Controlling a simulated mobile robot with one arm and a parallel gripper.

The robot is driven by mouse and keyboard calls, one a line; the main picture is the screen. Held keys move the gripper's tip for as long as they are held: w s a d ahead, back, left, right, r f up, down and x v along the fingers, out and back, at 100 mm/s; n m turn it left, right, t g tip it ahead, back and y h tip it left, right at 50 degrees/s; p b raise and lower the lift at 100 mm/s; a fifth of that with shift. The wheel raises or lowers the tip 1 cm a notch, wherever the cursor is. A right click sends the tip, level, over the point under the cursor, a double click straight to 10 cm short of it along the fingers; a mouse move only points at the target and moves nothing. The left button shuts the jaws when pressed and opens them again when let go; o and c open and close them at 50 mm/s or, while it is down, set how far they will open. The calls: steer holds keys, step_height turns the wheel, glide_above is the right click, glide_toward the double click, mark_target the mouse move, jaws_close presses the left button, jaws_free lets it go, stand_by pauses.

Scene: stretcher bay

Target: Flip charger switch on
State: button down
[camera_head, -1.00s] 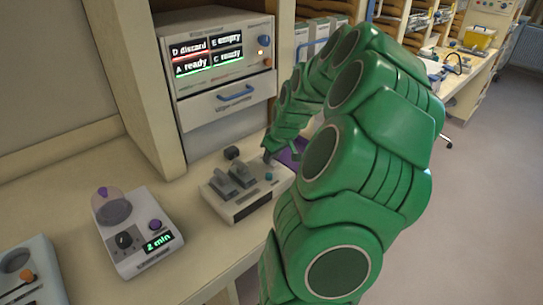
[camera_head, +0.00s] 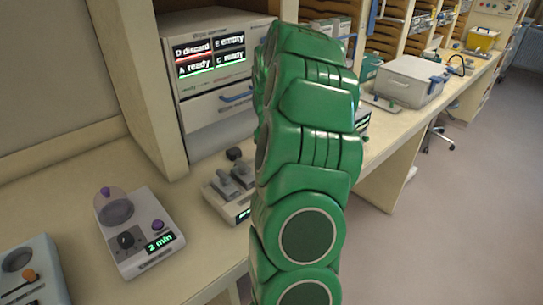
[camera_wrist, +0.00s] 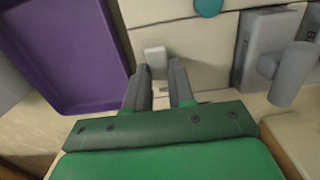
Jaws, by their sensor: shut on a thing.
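The charger (camera_head: 238,211) is a pale box on the bench with grey handheld units in its top. My green arm hides its right part in the head view. In the wrist view the charger's pale face (camera_wrist: 205,50) fills the top, with a teal knob (camera_wrist: 208,7) at the upper edge. A small light-grey switch (camera_wrist: 154,53) stands out from that face. My gripper (camera_wrist: 160,72) has its two grey fingertips at the switch, one on each side, shut on it. The gripper is hidden behind my arm in the head view.
A purple tray (camera_wrist: 75,50) lies left of the charger in the wrist view. A grey unit (camera_wrist: 290,72) sits at the right. A timer device showing "2 min" (camera_head: 130,232) stands left on the bench. A cabinet with lit status screens (camera_head: 215,110) stands behind.

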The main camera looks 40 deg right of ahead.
steer(key=c, duration=1)
jaws_free()
steer(key=shift+o, duration=0.2)
steer(key=shift+r, duration=0.1)
step_height(320, 180, up, 8)
steer(key=shift+w+f, duration=0.15)
steer(key=shift+f, duration=0.05)
